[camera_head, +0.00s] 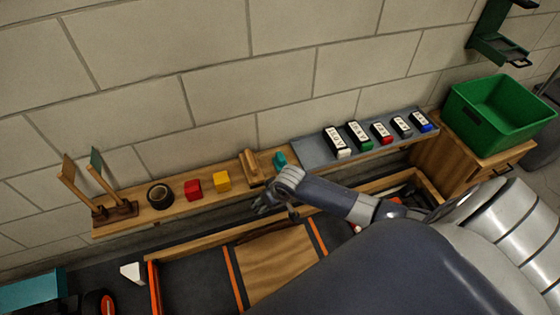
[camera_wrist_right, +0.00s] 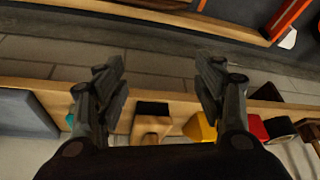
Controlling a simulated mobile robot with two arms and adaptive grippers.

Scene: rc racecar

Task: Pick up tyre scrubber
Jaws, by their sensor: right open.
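What looks like the tyre scrubber, a wooden brush (camera_head: 250,165), rests on the wooden wall shelf between a yellow block and a teal item. In the right wrist view the brush (camera_wrist_right: 150,128) shows a pale wooden body and a dark, bristle-like block. My right gripper (camera_head: 264,203) is in front of the shelf, close to the brush. In its wrist view the right gripper (camera_wrist_right: 160,75) is open and empty, with the brush beyond and between its spread fingers, apart from both. My left gripper is not in view.
A yellow block (camera_head: 222,181), red block (camera_head: 193,189) and dark round roll (camera_head: 160,196) stand left of the brush. A teal item (camera_head: 280,160) is close on its right. Several labelled bottles stand on a grey mat (camera_head: 312,150). A green bin (camera_head: 480,125) is far right.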

